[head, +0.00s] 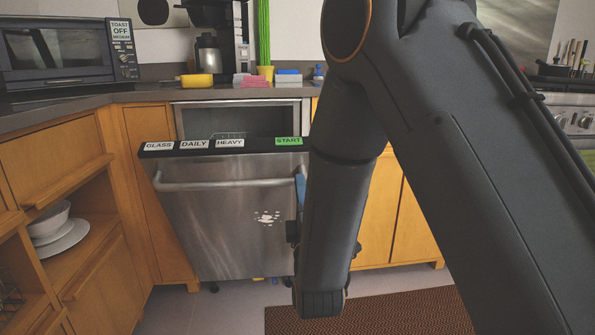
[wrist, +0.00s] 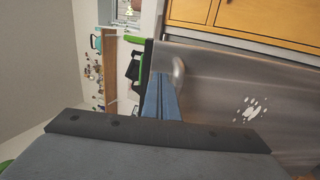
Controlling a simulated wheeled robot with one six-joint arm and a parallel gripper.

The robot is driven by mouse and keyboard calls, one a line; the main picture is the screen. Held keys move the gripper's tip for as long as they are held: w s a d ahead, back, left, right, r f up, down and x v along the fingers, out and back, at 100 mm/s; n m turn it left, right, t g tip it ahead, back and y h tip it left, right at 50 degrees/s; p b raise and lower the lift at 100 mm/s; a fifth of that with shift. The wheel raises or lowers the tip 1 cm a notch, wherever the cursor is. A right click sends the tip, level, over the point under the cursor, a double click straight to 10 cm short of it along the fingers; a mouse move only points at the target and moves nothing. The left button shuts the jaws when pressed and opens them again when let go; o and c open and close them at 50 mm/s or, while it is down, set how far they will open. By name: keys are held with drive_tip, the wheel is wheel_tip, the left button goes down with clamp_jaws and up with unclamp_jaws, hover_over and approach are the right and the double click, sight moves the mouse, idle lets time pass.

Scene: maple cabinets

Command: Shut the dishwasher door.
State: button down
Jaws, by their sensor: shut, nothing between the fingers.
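The stainless dishwasher door (head: 225,230) is partly open, its top edge tilted out from the cabinet front. A bar handle (head: 215,185) runs across its upper part, below a black control strip (head: 262,143) with labels. My gripper (head: 300,188) is shut and empty, at the right end of the handle and mostly hidden behind my arm. In the wrist view its blue fingers (wrist: 160,82) are together beside the handle end (wrist: 178,72) and the door face (wrist: 235,85). I cannot tell whether they touch the door.
The dark dishwasher opening (head: 240,118) shows above the door. Wooden cabinets (head: 75,160) stand at left, with an open shelf holding white dishes (head: 55,228). A brown mat (head: 380,312) lies on the floor at front right. A stove (head: 568,115) stands at far right.

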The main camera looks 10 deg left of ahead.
sight(296, 159)
drive_tip(key=shift+b+x, duration=0.75)
drive_tip(key=shift+x, duration=2.4)
